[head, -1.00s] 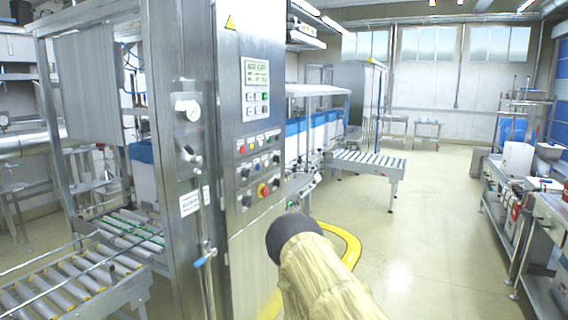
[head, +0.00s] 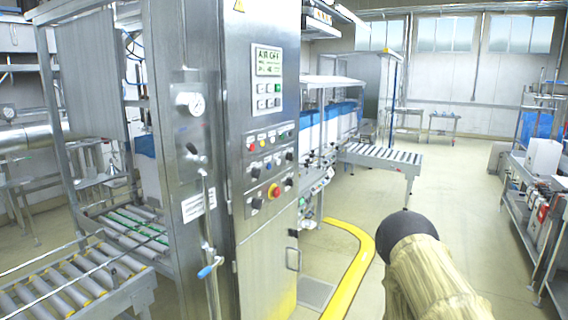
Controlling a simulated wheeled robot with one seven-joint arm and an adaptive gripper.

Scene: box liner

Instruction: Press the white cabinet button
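The steel cabinet (head: 262,215) stands left of centre in the head view, its control panel facing right and toward me. The panel carries rows of small buttons and knobs. A pale button (head: 261,137) sits in the top row beside a red one; it looks white, but it is too small to be sure. A sleeved, black-ended part of my arm shows at the lower right, apart from the cabinet. My gripper is not in view.
A display with keys (head: 267,62) is above the buttons. A yellow curved floor rail (head: 352,262) runs right of the cabinet. Roller conveyors stand at lower left (head: 85,280) and behind (head: 385,155). A steel bench (head: 525,205) lines the right side. The aisle floor is open.

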